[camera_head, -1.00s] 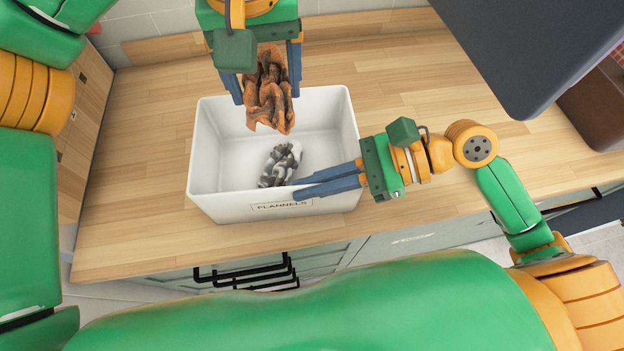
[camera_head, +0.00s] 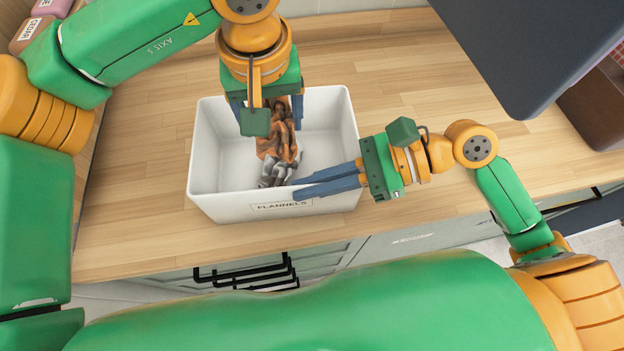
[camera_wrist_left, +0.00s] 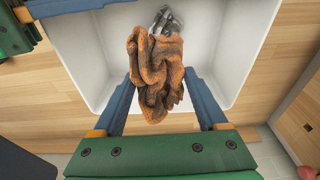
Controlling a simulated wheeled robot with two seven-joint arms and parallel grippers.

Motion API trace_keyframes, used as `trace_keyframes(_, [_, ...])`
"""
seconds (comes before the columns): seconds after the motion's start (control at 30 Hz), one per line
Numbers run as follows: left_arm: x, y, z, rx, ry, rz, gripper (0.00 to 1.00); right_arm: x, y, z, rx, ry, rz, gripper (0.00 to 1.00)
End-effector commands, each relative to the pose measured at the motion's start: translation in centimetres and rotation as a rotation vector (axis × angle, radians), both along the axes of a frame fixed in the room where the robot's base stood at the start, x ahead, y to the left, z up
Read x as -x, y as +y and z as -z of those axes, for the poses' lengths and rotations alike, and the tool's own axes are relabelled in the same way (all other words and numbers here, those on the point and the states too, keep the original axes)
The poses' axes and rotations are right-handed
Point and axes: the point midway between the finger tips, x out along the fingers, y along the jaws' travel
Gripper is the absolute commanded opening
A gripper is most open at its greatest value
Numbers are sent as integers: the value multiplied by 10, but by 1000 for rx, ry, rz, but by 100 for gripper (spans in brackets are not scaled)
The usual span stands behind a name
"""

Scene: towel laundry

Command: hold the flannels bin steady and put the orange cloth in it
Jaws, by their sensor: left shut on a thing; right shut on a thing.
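The white flannels bin (camera_head: 215,140) stands on the wooden counter with its FLANNELS label on the near wall. The crumpled orange cloth (camera_head: 276,135) hangs inside the bin's opening, in front of a grey-and-white cloth (camera_wrist_left: 167,20) in the wrist view. My left gripper (camera_head: 272,112) is shut on the orange cloth, over the bin's far part; the cloth also shows between its fingers in the left wrist view (camera_wrist_left: 155,75). Whether the orange cloth touches the grey one cannot be told.
The wooden counter (camera_head: 400,80) is clear behind and to the left of the bin. A dark grey panel (camera_head: 530,40) overhangs at the upper right, with a brown box (camera_head: 600,108) beneath it. Small labelled boxes (camera_head: 35,30) stand at the far left.

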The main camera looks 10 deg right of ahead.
Motion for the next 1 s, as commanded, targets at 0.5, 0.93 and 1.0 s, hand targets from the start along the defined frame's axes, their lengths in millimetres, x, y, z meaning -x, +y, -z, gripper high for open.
trace_keyframes(0.5, [0, 0, 33, 0, 1, 0, 21, 0, 0, 0, 0, 0, 0, 0])
trace_keyframes(0.93, [0, 0, 34, 0, 0, 1, 100, 0, 0, 0, 0, 0, 0, 0])
trace_keyframes(1.0, [0, 0, 34, 0, 0, 1, 100, 0, 0, 0, 0, 0, 0, 0])
